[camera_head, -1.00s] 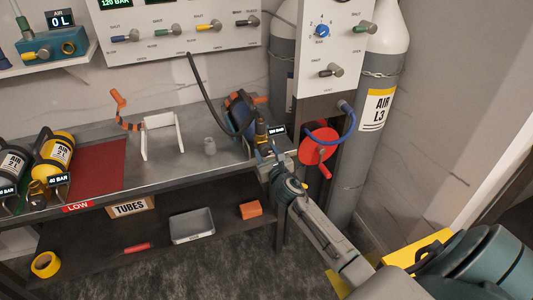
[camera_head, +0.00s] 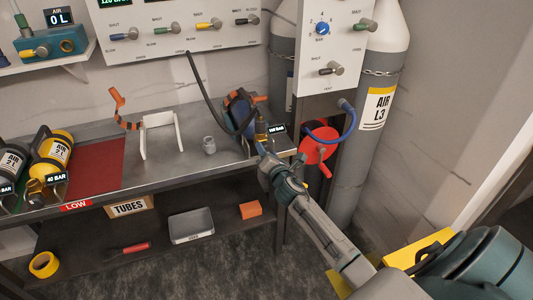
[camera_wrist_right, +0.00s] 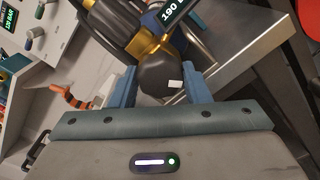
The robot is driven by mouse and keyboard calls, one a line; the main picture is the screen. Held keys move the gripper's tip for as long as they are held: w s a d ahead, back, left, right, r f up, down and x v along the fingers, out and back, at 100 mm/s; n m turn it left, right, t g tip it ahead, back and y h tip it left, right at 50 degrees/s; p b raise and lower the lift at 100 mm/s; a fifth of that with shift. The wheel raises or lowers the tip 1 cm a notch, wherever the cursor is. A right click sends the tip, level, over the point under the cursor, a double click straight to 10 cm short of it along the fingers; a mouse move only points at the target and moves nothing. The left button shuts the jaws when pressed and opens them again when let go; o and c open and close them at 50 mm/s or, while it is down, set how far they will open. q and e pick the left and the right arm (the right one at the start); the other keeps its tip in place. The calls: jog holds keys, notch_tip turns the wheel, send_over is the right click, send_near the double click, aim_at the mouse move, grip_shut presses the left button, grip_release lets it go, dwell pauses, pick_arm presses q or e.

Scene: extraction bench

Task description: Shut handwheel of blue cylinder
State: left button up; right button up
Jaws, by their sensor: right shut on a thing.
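The blue cylinder (camera_head: 237,107) lies on the right part of the bench, partly hidden by a black hose and its fittings. A brass valve with a dark rounded handwheel (camera_wrist_right: 160,74) is at its near end. In the right wrist view the handwheel sits between the two blue fingers of my right gripper (camera_wrist_right: 159,86), which is shut on it. A small white mark shows on the handwheel. In the head view my right gripper (camera_head: 264,150) reaches the valve from the front right. The gauge display (camera_head: 277,128) is beside the valve. My left gripper is not in view.
A red disc (camera_head: 320,142) and blue hose (camera_head: 335,128) are close to the right. Yellow cylinder (camera_head: 52,158) and red mat (camera_head: 97,168) are at the left.

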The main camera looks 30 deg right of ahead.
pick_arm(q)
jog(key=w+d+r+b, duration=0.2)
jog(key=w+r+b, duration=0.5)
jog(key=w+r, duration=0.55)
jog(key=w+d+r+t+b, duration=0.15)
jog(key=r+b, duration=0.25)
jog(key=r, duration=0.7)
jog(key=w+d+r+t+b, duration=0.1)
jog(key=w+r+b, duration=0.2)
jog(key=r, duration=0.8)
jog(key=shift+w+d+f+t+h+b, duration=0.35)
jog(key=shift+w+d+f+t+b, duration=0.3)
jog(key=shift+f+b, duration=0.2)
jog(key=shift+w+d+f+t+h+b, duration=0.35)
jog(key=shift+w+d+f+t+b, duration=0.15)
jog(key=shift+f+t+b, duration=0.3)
pick_arm(e)
jog(key=shift+a+f+n, duration=0.1)
jog(key=shift+f+n, duration=0.05)
jog(key=shift+n, duration=7.1)
jog(key=shift+f+n, duration=0.1)
jog(key=shift+n, duration=7.15)
